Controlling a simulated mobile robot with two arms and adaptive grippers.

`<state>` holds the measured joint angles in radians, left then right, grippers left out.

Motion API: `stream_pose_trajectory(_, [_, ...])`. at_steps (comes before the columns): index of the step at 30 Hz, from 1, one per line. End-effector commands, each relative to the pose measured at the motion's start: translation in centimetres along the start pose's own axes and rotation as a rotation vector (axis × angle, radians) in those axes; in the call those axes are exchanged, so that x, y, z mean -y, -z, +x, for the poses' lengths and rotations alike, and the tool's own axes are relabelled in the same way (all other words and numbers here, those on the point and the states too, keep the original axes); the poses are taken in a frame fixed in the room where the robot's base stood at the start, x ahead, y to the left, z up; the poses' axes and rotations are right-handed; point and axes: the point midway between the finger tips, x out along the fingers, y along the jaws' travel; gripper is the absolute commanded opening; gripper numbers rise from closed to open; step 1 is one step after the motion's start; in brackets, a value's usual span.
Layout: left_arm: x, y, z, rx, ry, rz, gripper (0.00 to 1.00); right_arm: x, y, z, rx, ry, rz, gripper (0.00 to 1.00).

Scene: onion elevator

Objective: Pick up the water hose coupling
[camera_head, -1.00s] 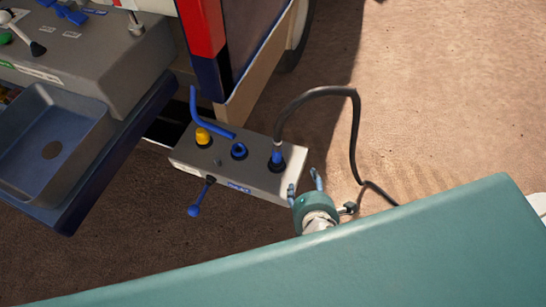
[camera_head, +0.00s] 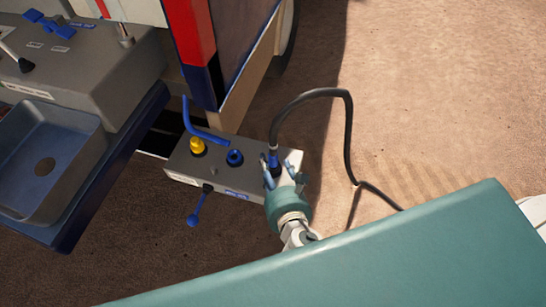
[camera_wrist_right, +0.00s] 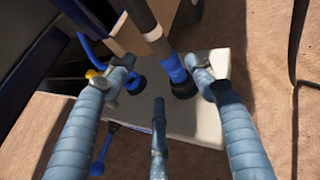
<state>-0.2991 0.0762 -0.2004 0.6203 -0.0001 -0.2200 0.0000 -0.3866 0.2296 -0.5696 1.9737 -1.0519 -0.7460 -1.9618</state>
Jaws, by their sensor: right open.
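The water hose coupling (camera_head: 274,159) is a blue fitting at the end of a black hose. It stands upright in a dark round socket on the grey connector panel (camera_head: 222,163). In the right wrist view the blue coupling (camera_wrist_right: 176,68) shows below the hose's grey end. My right gripper (camera_head: 282,172) is right at the coupling. In the right wrist view its open fingers (camera_wrist_right: 165,85) lie on either side of the coupling, the right finger closer to it. I cannot tell whether any finger touches it. My left gripper is not in view.
The black hose (camera_head: 349,140) arches up and trails right over the brown ground. A yellow cap (camera_head: 197,146), an empty blue socket (camera_head: 234,158) and a blue-knobbed lever (camera_head: 193,220) are on the panel. A blue basin (camera_head: 85,165) stands left.

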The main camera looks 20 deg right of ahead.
Motion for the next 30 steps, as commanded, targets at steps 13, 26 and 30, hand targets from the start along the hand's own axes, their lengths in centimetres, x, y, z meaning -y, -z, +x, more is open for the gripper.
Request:
stream_pose_trajectory(13, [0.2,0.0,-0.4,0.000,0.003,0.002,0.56,0.7,-0.2,5.0,0.000,0.000,0.002,0.55])
stream_pose_trajectory(26, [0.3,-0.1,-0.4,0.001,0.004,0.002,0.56,0.8,-0.2,5.0,0.000,0.001,0.001,0.07])
stream_pose_trajectory(30, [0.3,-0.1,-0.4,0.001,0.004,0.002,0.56,0.8,-0.2,5.0,0.000,0.002,0.000,0.00])
